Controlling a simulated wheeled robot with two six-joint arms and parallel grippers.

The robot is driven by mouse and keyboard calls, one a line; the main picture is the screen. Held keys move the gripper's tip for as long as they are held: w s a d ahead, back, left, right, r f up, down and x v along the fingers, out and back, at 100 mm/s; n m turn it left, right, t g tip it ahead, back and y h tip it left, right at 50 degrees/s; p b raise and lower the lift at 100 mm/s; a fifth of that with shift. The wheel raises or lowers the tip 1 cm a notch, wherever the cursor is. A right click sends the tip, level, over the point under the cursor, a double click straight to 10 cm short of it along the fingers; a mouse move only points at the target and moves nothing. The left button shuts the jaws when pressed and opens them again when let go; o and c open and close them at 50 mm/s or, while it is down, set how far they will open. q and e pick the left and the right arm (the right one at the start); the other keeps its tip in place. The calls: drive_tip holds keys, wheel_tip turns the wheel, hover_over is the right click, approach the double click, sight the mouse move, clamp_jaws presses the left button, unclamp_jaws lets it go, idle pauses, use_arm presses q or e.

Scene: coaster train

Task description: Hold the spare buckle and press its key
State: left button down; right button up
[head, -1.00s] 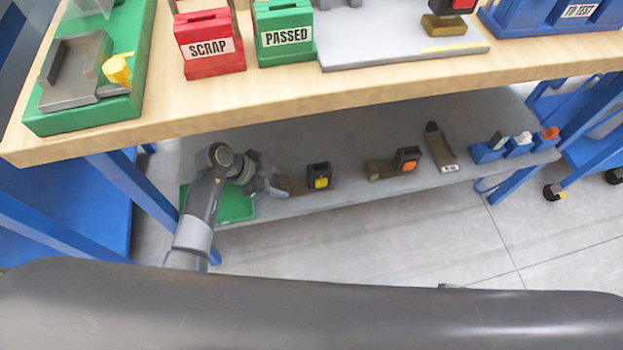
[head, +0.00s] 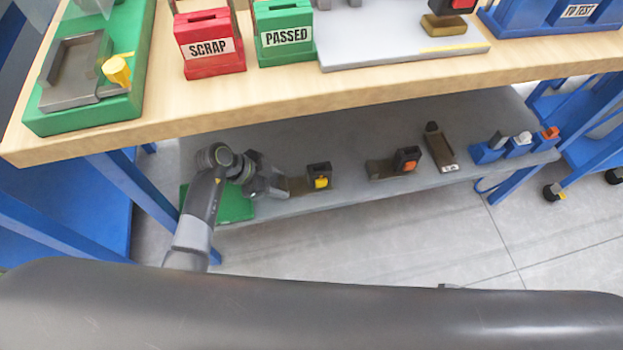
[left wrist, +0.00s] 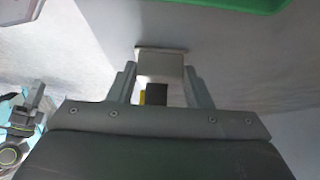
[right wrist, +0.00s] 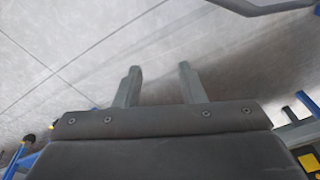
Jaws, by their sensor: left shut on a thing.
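A buckle (head: 319,170) with a black housing, a yellow key and a brown-grey tongue lies on the grey lower shelf. My left gripper (head: 284,186) is at the left end of its tongue. In the left wrist view, my left gripper (left wrist: 160,82) is shut on a pale flat piece (left wrist: 160,65), the tongue end. The black housing with a yellow edge shows below it, between the fingers. A second buckle (head: 407,158) with an orange key lies to the right, apart. My right gripper (right wrist: 160,85) is open and empty over the floor. No label tells which buckle is the spare.
A green tray (head: 235,205) lies by the left wrist. A dark strip with a label (head: 440,148) and blue holders (head: 487,153) stand right on the shelf. The wooden bench top (head: 360,95) overhangs the shelf, with SCRAP and PASSED bins on it.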

clamp_jaws()
idle(1.7)
